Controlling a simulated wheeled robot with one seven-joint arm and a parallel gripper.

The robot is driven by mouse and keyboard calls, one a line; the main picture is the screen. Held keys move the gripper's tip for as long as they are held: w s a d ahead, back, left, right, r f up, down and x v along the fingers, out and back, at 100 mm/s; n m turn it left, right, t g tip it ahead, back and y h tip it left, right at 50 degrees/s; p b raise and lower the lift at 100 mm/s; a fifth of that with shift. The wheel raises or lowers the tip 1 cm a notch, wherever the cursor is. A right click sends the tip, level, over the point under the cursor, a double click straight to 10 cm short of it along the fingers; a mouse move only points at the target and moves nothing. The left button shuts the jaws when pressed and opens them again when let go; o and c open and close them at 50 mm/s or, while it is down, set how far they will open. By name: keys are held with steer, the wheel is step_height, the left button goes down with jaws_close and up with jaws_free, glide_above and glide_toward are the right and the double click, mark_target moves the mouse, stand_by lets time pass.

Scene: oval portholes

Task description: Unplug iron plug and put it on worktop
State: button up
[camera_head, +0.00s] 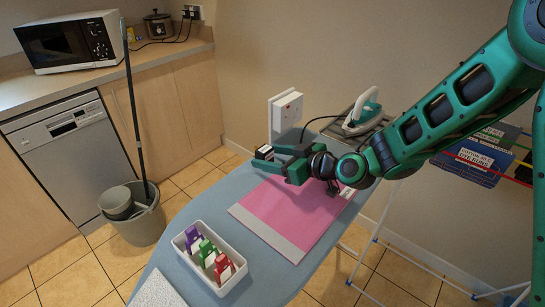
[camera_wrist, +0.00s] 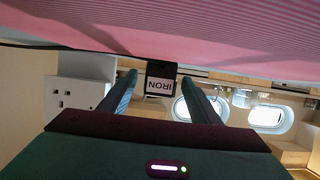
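The iron plug, a black block with a white label reading IRON (camera_wrist: 160,85), shows between my fingers in the wrist view. In the head view it is the small black and white block (camera_head: 264,152) at my fingertips, over the far left end of the ironing board. My gripper (camera_head: 276,160) has its two fingers around the plug. In the wrist view my gripper (camera_wrist: 160,80) shows narrow gaps between fingers and plug. A white wall socket (camera_head: 287,110) is just behind; empty slots show on the socket (camera_wrist: 72,98) in the wrist view. The kitchen worktop (camera_head: 60,83) is at left.
The iron (camera_head: 365,108) with a black cord stands at the board's right end. A pink cloth (camera_head: 290,212) and a white tray (camera_head: 207,268) of colored tags lie on the board. A microwave (camera_head: 68,42) and cooker (camera_head: 158,25) stand on the worktop. A bucket with mop (camera_head: 138,222) stands below.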

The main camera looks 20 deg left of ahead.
steer(key=v, duration=1)
steer(key=shift+s+d, duration=0.1)
steer(key=shift+d, duration=0.55)
steer(key=s+d+f+m+g+h, duration=0.1)
steer(key=d+m+h, duration=0.35)
steer(key=d, duration=1.25)
steer(key=s+d+f+m+h, duration=0.15)
steer(key=d+m+h, duration=0.3)
steer(key=d, duration=1.15)
steer(key=s+d+r+m+g+h, duration=0.1)
steer(key=s+d+r+m+g, duration=0.1)
steer(key=s+d+m, duration=0.3)
steer(key=s+d+r+m+g+h, duration=0.2)
steer(key=s+d+m, duration=0.3)
steer(key=s+d, duration=0.7)
steer(key=s, duration=0.4)
steer(key=shift+s+d+r+m+h, duration=0.25)
steer(key=shift+s+d+m+h, duration=0.05)
steer(key=shift+m, duration=0.1)
